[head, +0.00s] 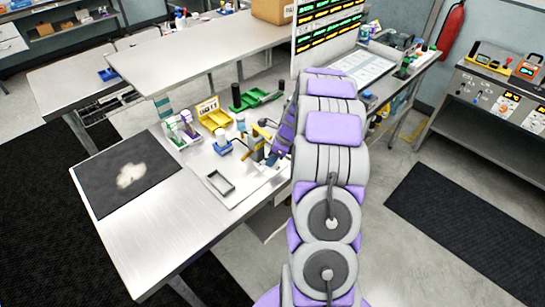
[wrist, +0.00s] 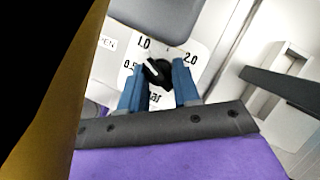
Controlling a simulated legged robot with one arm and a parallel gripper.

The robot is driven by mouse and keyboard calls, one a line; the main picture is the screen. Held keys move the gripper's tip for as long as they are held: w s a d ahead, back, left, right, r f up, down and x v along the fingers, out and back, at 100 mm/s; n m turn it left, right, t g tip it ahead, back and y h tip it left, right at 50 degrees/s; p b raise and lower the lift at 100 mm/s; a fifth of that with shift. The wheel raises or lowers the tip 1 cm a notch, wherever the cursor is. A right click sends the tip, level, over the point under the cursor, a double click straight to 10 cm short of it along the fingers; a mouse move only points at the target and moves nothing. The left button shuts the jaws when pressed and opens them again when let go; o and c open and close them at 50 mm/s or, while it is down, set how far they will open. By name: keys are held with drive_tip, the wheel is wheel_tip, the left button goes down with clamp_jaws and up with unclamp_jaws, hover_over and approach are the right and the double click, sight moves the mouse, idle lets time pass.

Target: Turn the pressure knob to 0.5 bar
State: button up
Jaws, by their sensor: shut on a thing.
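The pressure knob (wrist: 158,71) is a black knob with a white pointer line, on a white dial panel (wrist: 195,40) in the wrist view. The dial prints 0.5 at left, 1.0 at upper left, 2.0 at right and "bar" below. The pointer line points to the upper left, between 0.5 and 1.0. My gripper (wrist: 157,79) has its two blue fingers on either side of the knob, shut on it. In the head view my arm reaches down to the bench, and the knob cannot be made out there.
The metal bench (head: 150,235) holds a black mat (head: 100,185) with a pale patch, a dark rectangular frame (head: 219,183), a yellow holder (head: 213,115) and a green tray (head: 258,98). A brown-yellow surface (wrist: 60,100) fills the wrist view's left side. The bench's front left is clear.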

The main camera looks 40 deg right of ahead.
drive_tip(key=shift+w+r, duration=0.1)
idle(0.7)
drive_tip(key=o, duration=1.1)
drive_tip(key=shift+c, duration=0.2)
drive_tip(key=p+v, duration=0.3)
drive_tip(key=v, duration=1.4)
drive_tip(key=shift+c, duration=0.2)
